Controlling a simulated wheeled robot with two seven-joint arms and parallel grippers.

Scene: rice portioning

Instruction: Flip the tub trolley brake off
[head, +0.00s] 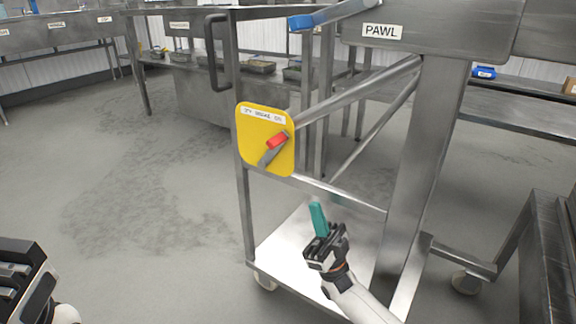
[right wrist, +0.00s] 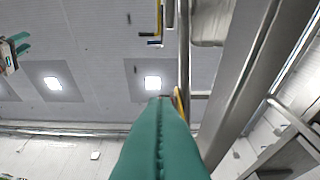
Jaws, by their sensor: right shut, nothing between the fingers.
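The tub trolley (head: 246,215) is a grey metal frame in the middle of the head view. A yellow brake plate (head: 250,150) with a small label is fixed to its near post. A grey lever with a red grip (head: 277,140) sits on the plate, slanting up to the right. My right gripper (head: 318,218) has its teal fingers shut and empty, below and right of the plate, apart from the lever. Its fingers (right wrist: 160,138) fill the lower right wrist view. My left gripper (right wrist: 22,43) shows at that view's left edge with its teal fingers apart.
A vertical handle (head: 212,52) stands at the trolley's left. Diagonal bars and a lower shelf (head: 290,240) surround my right gripper. The floor (head: 130,200) at left is clear.

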